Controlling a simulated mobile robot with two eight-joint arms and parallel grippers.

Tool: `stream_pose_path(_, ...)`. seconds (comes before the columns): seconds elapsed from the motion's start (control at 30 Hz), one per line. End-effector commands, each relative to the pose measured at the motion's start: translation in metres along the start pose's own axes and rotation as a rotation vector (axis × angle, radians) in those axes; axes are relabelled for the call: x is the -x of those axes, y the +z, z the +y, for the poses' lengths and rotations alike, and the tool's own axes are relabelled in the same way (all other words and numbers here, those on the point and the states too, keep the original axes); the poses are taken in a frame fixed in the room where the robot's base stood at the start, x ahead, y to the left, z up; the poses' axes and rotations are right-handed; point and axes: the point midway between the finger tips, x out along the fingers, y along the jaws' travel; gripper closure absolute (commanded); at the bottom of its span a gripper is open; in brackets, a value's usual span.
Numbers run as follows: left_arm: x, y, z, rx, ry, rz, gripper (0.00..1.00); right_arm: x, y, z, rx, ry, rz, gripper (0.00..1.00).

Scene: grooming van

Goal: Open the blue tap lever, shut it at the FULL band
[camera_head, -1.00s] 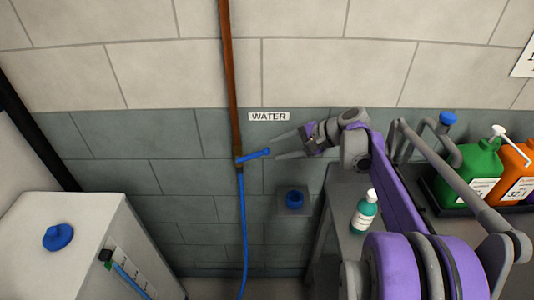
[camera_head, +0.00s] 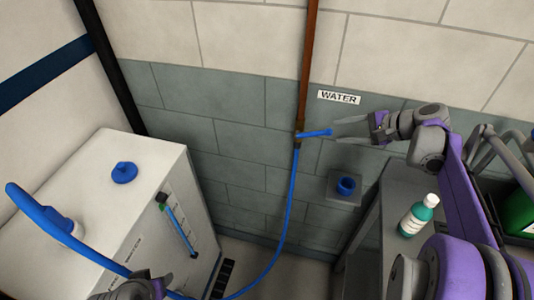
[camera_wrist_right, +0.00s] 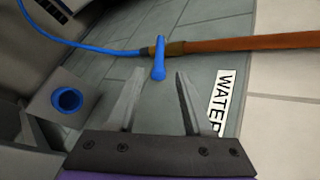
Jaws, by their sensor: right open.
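The blue tap lever (camera_head: 315,133) sticks out to the right from the bottom of a copper pipe (camera_head: 309,60) on the wall. My right gripper (camera_head: 338,128) is open, with its fingertips close to the lever's free end. In the right wrist view the lever (camera_wrist_right: 159,62) lies between and just beyond the open fingertips (camera_wrist_right: 160,74), with no grip on it. A sight gauge (camera_head: 180,226) is on the white tank (camera_head: 95,180); its band lettering is too small to read. My left gripper (camera_head: 133,290) is partly cut off at the bottom edge, its fingers unclear.
A blue hose (camera_head: 291,205) runs down from the tap and along the floor. Another thick blue hose (camera_head: 38,215) arches over the tank top near a blue cap (camera_head: 124,172).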

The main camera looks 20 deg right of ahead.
Motion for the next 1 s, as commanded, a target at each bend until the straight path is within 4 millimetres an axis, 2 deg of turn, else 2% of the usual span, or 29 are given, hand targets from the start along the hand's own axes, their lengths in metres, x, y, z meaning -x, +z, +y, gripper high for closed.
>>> stream_pose_path(0.17, -0.007, 0.010, 0.000, 0.000, 0.000, -0.010, 0.49, -0.015, -0.004, 0.010, 0.143, -0.080, -0.015, 0.49)
stream_pose_path(0.4, -0.025, 0.031, 0.000, 0.000, 0.000, -0.028, 0.49, -0.040, -0.009, 0.029, 0.574, -0.345, 0.034, 0.49)
stream_pose_path(0.6, -0.035, 0.041, 0.000, 0.000, 0.000, -0.036, 0.49, -0.044, -0.009, 0.041, 0.860, -0.517, 0.152, 0.49)
stream_pose_path(0.83, -0.038, 0.045, 0.000, 0.000, 0.000, -0.039, 0.49, -0.043, -0.008, 0.044, 1.007, -0.599, 0.243, 0.49)
stream_pose_path(1.0, -0.035, 0.042, 0.000, 0.000, 0.000, -0.037, 0.49, -0.057, -0.006, 0.032, 1.016, -0.603, 0.245, 0.49)
